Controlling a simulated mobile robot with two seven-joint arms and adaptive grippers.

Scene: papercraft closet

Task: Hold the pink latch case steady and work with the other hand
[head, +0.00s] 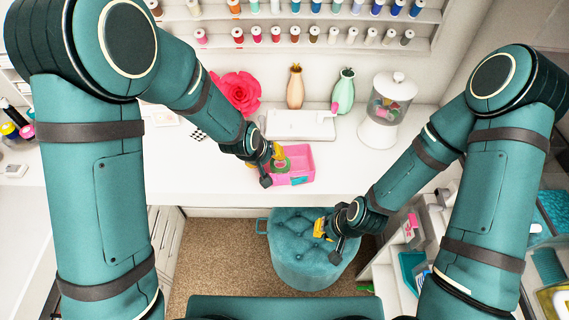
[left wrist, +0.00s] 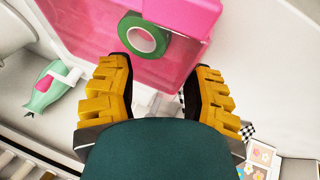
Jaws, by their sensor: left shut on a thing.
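The pink latch case (head: 303,152) is on the white counter near its front edge, with its inside showing from above. In the left wrist view the pink case (left wrist: 85,35) fills the upper middle. A green tape roll (left wrist: 162,30) shows against the case's pink surface. My left gripper (head: 274,155) is at the case's left side. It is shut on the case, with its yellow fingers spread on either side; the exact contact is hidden. My right gripper (head: 322,226) is empty-looking above the teal stool, apart from the case, and its finger opening is too small to judge.
The tufted teal stool (head: 300,262) stands below the counter front. Behind the case are a white machine (head: 300,124), two vases (head: 295,88) (head: 344,91) and a lidded glass jar (head: 391,98). A red paper flower (head: 237,92) stands back left. The counter right of the case is clear.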

